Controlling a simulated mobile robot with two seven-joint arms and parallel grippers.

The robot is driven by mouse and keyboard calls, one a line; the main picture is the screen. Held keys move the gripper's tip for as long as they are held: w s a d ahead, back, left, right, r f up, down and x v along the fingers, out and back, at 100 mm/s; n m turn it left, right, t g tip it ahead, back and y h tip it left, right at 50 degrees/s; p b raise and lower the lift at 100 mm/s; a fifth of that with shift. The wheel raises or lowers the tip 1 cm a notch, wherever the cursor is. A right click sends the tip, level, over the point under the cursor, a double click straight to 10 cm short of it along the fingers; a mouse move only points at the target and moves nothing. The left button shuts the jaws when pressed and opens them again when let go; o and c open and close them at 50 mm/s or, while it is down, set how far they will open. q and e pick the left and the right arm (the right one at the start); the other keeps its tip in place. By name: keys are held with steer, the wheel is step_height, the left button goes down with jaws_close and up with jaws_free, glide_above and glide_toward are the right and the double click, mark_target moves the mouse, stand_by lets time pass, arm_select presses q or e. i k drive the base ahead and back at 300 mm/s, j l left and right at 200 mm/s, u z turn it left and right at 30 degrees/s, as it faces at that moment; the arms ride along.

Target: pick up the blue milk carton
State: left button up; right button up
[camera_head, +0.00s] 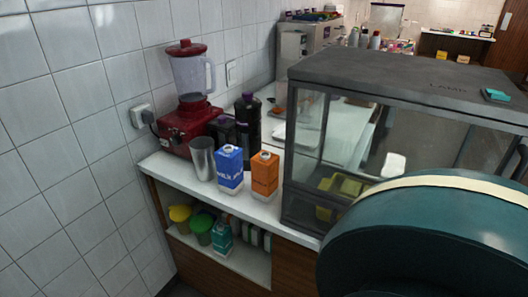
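The blue milk carton (229,170) stands upright on the white counter, with a white cap on top and white lettering on its front. A metal cup (203,159) stands close to its left. An orange carton (264,175) stands a little to its right, with a small gap between them. Neither of my grippers shows in the head view.
A red blender (189,100) and dark bottles (247,121) stand behind the cartons. A glass display case (300,160) rises to the right. A large dark green rounded object (430,245) fills the lower right. Containers (201,228) sit on the shelf below.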

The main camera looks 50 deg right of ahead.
mark_target(229, 161)
steer(key=z, duration=1.3)
